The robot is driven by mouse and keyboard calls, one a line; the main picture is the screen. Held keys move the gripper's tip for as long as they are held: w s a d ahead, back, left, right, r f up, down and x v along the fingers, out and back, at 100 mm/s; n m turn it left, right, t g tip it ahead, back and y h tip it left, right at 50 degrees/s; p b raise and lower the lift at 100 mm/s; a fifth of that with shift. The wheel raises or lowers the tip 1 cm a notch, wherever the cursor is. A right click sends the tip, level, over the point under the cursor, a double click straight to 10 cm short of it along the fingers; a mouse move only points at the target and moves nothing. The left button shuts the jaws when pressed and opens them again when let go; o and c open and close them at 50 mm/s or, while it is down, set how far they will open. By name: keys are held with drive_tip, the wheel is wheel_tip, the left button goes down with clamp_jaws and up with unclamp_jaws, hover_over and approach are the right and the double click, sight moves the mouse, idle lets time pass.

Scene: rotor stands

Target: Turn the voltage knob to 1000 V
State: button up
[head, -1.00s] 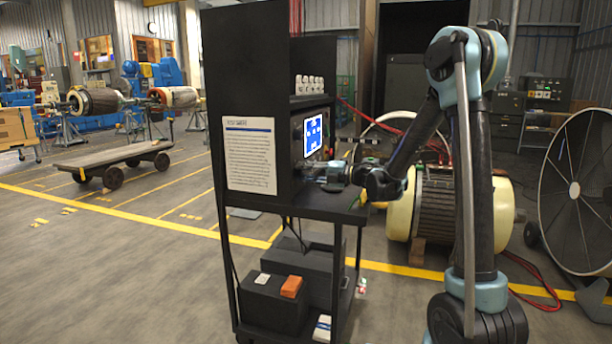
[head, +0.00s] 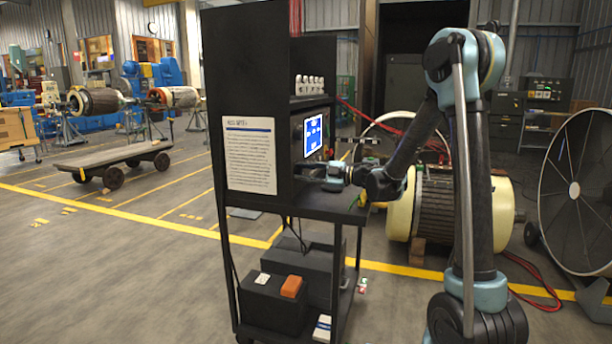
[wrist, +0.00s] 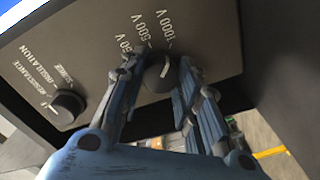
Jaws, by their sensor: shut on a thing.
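The voltage knob (wrist: 157,78) is a dark round knob on the tester's dark front panel, in the wrist view. It has a white pointer mark, which slants toward the "1000 V" label (wrist: 182,30). The "500 V" label (wrist: 142,28) is left of that, with a lower-voltage label partly hidden beside it. My gripper (wrist: 161,75) has one finger on each side of the knob and is shut on it. In the head view my gripper (head: 312,172) reaches the panel below the lit blue screen (head: 313,134); the knob is hidden there.
A second knob (wrist: 68,106), labelled for resistance and insulation, sits left of my fingers. The tester stands on a black cart (head: 335,209) with a shelf under my gripper. A yellow-ended motor (head: 437,207) is behind my arm, and a large fan (head: 577,185) stands right.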

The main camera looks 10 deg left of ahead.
drive_tip(key=shift+w+f+m, duration=0.1)
drive_tip(key=shift+w+m, duration=0.15)
drive_tip(key=shift+m, duration=0.05)
drive_tip(key=o, duration=1)
drive_tip(key=shift+f, duration=0.1)
drive_tip(key=shift+c, duration=0.2)
drive_tip(key=shift+o, duration=0.6)
drive_tip(key=shift+s, duration=0.1)
drive_tip(key=shift+d, duration=0.15)
drive_tip(key=d, duration=1.1)
drive_tip(key=shift+s+d, duration=0.3)
drive_tip(key=shift+d, duration=0.1)
